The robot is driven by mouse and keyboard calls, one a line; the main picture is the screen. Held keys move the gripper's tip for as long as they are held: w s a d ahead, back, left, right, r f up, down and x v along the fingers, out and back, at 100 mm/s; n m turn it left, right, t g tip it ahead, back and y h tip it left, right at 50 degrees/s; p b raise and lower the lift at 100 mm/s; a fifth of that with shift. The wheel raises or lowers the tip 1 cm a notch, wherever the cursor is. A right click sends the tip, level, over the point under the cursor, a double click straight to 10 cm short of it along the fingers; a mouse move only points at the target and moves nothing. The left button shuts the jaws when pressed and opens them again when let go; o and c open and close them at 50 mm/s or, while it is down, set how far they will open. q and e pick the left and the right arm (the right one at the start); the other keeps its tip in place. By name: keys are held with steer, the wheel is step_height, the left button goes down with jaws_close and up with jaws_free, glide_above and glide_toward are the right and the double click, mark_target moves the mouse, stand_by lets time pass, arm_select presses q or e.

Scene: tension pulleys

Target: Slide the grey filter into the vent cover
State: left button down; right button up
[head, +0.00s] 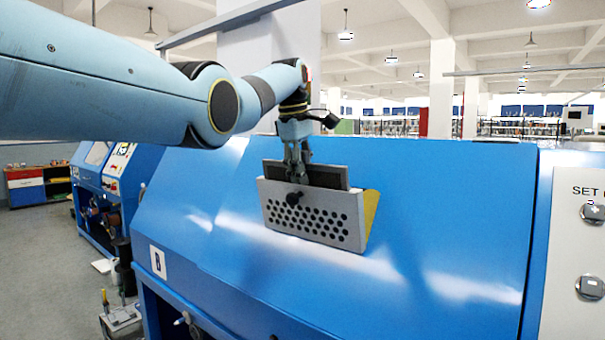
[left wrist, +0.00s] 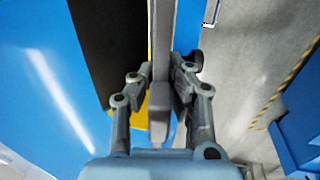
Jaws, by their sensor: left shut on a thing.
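The vent cover (head: 352,238) is a pale grey box with a perforated front and a yellow inner side, mounted on the sloping blue machine face. A dark round knob (head: 295,198) sits on its front. The grey filter (head: 330,176) is a flat panel with a dark face, standing in the cover's open top; its lower part is hidden behind the perforated front. My left gripper (head: 299,176) is shut on the filter's upper edge from above. In the left wrist view the filter (left wrist: 162,45) is a narrow grey strip between the fingers. My right gripper is in neither view.
The blue machine housing (head: 440,210) spreads around the cover, with its sloping face clear. A pale control panel (head: 570,255) with knobs stands at the far right. A second blue machine (head: 95,170) and a tool cabinet (head: 38,186) are at the left.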

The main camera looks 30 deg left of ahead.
arm_select(q)
steer(key=shift+r, duration=0.15)
stand_by(0.3)
steer(key=shift+f, duration=0.45)
steer(key=shift+w+r, duration=0.15)
steer(key=shift+r, duration=0.3)
stand_by(0.6)
steer(key=c, duration=1.3)
jaws_free()
steer(key=shift+o, duration=0.2)
